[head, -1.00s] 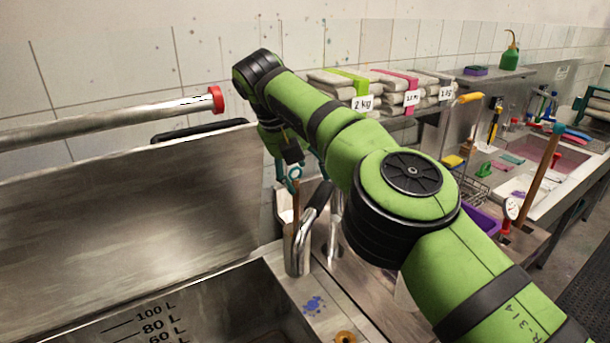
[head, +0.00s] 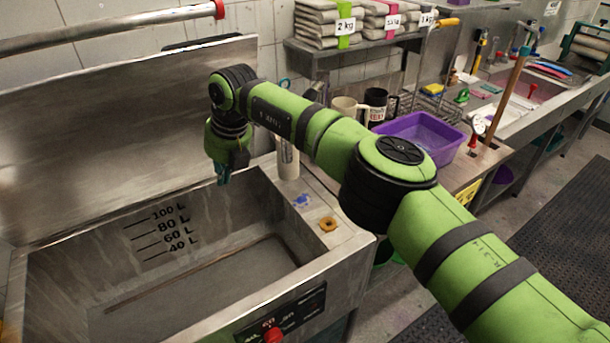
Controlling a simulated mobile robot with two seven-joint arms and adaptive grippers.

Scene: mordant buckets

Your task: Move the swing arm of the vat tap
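The vat (head: 90,240) is an open steel basin with litre marks on its inner wall. At its back right corner stands a short upright metal cylinder (head: 288,160), apparently part of the tap; my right arm hides what is above it. I cannot make out the swing arm. My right gripper (head: 222,176) points down over the vat's back edge, left of the cylinder and apart from it. Its teal fingertips look close together, but I cannot tell whether they are shut or hold anything. My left gripper is out of view.
The raised steel lid (head: 120,130) stands behind the vat, under a red-ended pipe (head: 130,20). An orange ring (head: 327,224) lies on the right rim. A purple tub (head: 425,135) and mugs stand farther right. The vat's interior looks clear.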

